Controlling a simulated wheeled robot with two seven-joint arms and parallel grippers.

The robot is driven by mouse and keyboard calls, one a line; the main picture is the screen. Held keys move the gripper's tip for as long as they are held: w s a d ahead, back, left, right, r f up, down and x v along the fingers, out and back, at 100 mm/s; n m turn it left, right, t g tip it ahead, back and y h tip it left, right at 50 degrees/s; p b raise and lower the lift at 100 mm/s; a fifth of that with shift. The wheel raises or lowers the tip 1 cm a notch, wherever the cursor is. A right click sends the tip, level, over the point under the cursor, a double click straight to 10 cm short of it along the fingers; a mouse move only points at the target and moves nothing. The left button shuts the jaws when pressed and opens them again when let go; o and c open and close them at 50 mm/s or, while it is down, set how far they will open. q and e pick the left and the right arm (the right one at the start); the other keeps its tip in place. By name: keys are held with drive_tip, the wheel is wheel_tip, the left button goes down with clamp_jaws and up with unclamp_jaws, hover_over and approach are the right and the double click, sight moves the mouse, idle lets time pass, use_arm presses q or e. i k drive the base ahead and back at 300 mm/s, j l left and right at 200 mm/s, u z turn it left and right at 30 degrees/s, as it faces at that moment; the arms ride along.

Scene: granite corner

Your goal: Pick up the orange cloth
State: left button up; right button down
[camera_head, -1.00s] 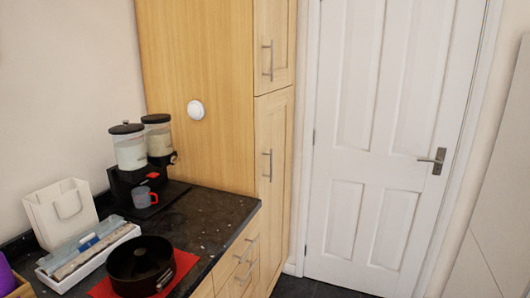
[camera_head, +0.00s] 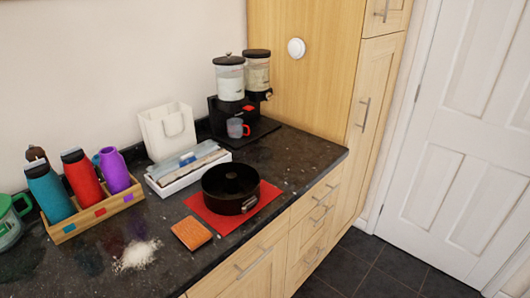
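An orange cloth (camera_head: 191,233), folded into a small flat square, lies on the dark granite counter (camera_head: 290,160) near its front edge. It is just left of the red mat (camera_head: 213,222) under a black round pan (camera_head: 231,188). A pile of white powder or crumbs (camera_head: 137,255) lies to the left of the cloth. Neither of my grippers is in view.
A wooden tray (camera_head: 97,217) with teal, red and purple bottles stands at the left. Tiled floor (camera_head: 377,265) is free at the right.

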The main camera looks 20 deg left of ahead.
sight(190, 232)
drive_tip(key=u, duration=1.2)
